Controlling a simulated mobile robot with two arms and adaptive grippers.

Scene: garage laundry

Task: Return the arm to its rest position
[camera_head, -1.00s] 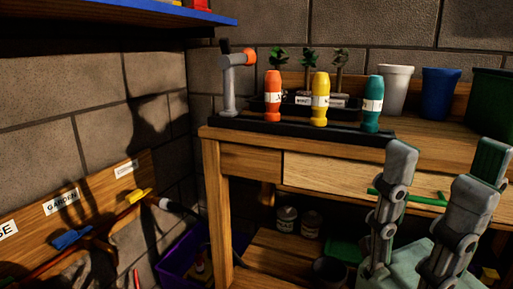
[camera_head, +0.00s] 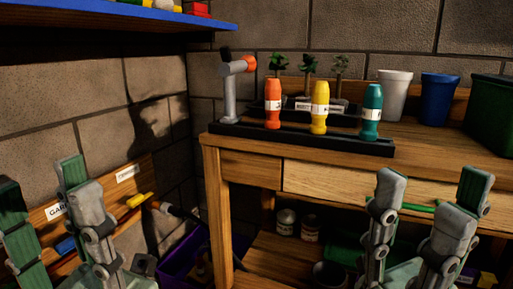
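My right gripper (camera_head: 434,184) is at the lower right in the head view, in front of the wooden workbench (camera_head: 330,178). Its two fingers point up and stand wide apart, with nothing held between them. Part of a green bar (camera_head: 420,207) shows behind the fingers. My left gripper (camera_head: 40,180) is at the lower left, in front of the labelled wall board (camera_head: 139,183). Its fingers are spread apart and the space between them looks empty. The rest of both arms is out of view.
Orange (camera_head: 272,104), yellow (camera_head: 320,107) and teal (camera_head: 371,111) bottles stand on a black tray (camera_head: 230,130) on the bench. White (camera_head: 394,95) and blue (camera_head: 439,98) pots stand behind. A blue shelf (camera_head: 120,12) overhangs the upper left. A purple bin (camera_head: 180,262) is below.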

